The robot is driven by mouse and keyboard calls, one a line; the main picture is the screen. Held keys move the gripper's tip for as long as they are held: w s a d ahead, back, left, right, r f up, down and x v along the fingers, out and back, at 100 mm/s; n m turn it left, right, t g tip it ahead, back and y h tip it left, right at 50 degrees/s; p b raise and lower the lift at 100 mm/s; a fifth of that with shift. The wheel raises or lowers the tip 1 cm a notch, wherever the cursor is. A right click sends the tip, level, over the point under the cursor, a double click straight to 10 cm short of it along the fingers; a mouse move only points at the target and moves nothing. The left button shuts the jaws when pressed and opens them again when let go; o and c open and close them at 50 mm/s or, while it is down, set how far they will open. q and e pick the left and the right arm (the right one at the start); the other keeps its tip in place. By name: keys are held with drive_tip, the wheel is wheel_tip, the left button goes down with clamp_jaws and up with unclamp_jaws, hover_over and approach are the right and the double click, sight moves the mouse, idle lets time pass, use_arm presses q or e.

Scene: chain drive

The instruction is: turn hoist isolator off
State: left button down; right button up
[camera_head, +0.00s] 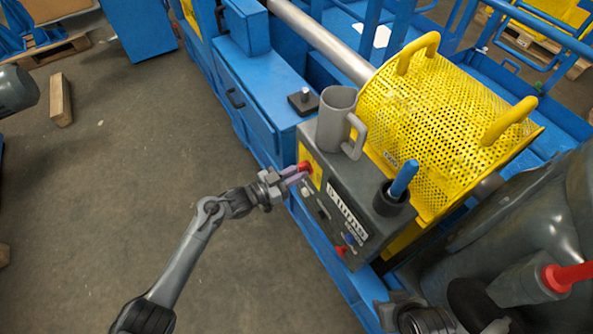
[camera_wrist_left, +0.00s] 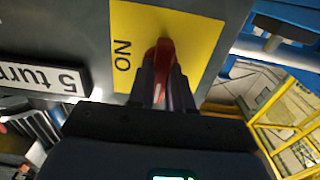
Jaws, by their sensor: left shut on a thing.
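The hoist isolator is a red handle (camera_head: 305,166) on a yellow plate (camera_head: 312,172) at the left end of the grey control box (camera_head: 352,190). In the left wrist view the red handle (camera_wrist_left: 164,62) stands in front of the yellow plate (camera_wrist_left: 190,35), which reads "ON" beside it. My left gripper (camera_head: 296,176) reaches in from the lower left, and its fingers (camera_wrist_left: 163,85) are shut on the red handle. The fingers hide part of the handle and plate. My right gripper is not clearly seen.
A grey mug (camera_head: 335,118) and a dark cup with a blue handle (camera_head: 402,182) stand on the control box. A yellow perforated guard (camera_head: 425,110) is behind it. Red and blue knobs (camera_head: 345,248) sit lower right on the panel.

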idle(0.5)
use_arm(q)
drive_tip(key=c, duration=1)
unclamp_jaws()
drive_tip(key=shift+c, duration=0.2)
drive_tip(key=p+v, duration=0.3)
drive_tip(key=v, duration=0.7)
drive_tip(key=shift+s+a, duration=0.25)
drive_tip(key=shift+a, duration=0.05)
drive_tip(key=shift+f, duration=0.15)
